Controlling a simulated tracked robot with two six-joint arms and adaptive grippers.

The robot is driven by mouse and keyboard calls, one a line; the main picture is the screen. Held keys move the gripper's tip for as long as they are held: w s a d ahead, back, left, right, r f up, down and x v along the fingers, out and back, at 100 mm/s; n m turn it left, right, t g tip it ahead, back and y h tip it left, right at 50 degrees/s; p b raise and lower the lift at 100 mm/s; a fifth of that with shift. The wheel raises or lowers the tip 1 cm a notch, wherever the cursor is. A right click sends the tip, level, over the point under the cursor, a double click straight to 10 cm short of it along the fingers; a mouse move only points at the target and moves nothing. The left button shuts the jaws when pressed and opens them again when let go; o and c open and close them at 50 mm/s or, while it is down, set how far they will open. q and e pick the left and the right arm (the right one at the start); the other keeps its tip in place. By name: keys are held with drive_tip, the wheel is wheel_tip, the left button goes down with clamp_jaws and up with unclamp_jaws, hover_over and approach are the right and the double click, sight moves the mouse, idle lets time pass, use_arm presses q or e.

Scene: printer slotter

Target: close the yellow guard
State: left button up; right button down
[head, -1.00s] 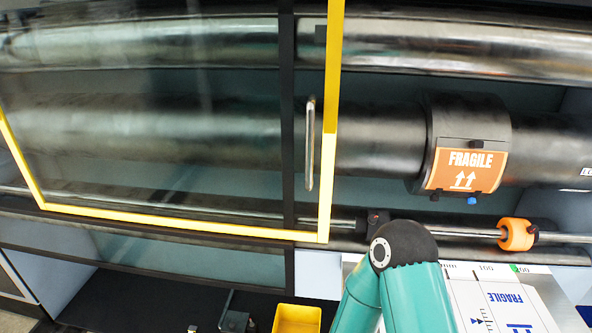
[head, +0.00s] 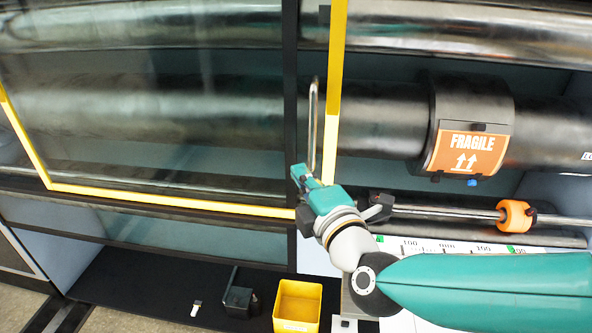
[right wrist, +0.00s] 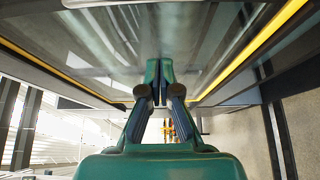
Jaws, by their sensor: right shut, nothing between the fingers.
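The yellow guard (head: 170,203) is a clear sliding panel with a yellow frame, covering the left part of the machine in the head view. Its upright metal handle (head: 313,125) is near the yellow right edge. My right gripper (head: 298,172) is shut and empty, by the lower end of the handle; I cannot tell whether it touches it. In the right wrist view the shut fingers (right wrist: 159,72) point toward the clear panel, with yellow frame strips (right wrist: 255,48) on both sides. My left gripper is not in view.
Right of the guard, the black roller with an orange FRAGILE label (head: 466,152) is exposed. An orange collar (head: 514,216) sits on a thin rod below it. A yellow bin (head: 298,304) and a small black object (head: 238,299) are at the bottom.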

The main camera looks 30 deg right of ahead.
drive_tip(key=w+d, duration=0.1)
drive_tip(key=w, duration=0.9)
drive_tip(key=shift+s+d+f+p, duration=0.1)
drive_tip(key=shift+s+d+p, duration=0.1)
drive_tip(key=shift+s+d, duration=0.55)
drive_tip(key=shift+s+d+p, duration=0.15)
drive_tip(key=shift+s+d, duration=0.3)
drive_tip(key=shift+d, duration=0.55)
